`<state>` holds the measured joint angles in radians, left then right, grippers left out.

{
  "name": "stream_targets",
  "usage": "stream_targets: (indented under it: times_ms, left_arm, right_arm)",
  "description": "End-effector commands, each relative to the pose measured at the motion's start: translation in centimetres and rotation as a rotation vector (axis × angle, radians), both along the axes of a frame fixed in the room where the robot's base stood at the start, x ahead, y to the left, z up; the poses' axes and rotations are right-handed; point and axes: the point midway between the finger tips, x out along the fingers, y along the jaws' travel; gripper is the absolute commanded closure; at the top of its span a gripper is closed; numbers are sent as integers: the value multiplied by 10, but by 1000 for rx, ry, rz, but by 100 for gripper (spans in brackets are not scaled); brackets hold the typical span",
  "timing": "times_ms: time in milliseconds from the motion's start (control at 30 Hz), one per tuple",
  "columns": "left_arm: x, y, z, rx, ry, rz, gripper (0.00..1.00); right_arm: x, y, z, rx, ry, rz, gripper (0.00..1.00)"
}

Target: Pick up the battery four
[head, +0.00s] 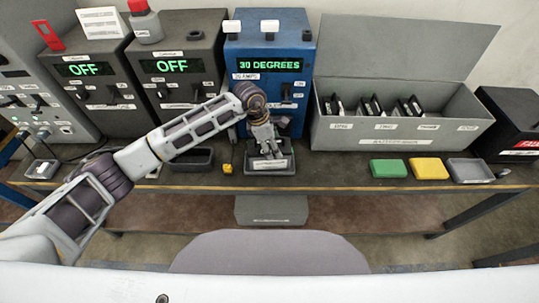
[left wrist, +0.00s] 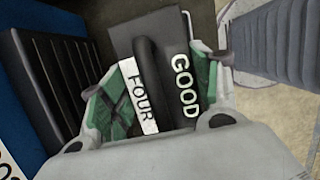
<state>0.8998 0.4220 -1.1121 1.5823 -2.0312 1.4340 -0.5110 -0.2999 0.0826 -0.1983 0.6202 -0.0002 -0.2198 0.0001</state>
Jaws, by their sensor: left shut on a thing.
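Battery four (left wrist: 172,62) is a dark block with a black handle and white labels reading "FOUR" and "GOOD". My left gripper (left wrist: 160,98) is shut on it, with a green-padded finger on each side. In the head view my left gripper (head: 264,142) reaches down in front of the blue "30 DEGREES" unit (head: 268,82), over a grey tray (head: 288,169) at the table's front. The gripper hides much of the battery there, and I cannot tell if it touches the tray. My right gripper is not in view.
A grey open-lidded battery box (head: 400,136) at the right holds several batteries; its rightmost place looks empty. Green (head: 388,168), yellow (head: 429,168) and grey (head: 470,170) pads lie in front. Two dark "OFF" units (head: 92,85) (head: 178,82) stand at the left.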

Motion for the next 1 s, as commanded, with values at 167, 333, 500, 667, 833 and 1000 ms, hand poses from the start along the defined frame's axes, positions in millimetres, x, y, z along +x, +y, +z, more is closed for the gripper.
stream_targets:
  times_ms: [167,333,500,667,833,1000]
  left_arm:
    - [2,-1,4,-5,-7,0,100]
    - [2,-1,4,-5,-7,0,100]
    - [2,-2,9,-6,-7,-1,100]
    - [3,-1,20,-6,-9,0,100]
    - [3,-1,37,-7,-9,-1,100]
    - [2,-1,57,-6,-9,0,100]
  right_arm:
    - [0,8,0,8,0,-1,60]
    - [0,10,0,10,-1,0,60]
    - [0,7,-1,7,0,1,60]
    - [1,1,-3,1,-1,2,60]
    - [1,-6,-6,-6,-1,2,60]
    - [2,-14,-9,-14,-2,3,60]
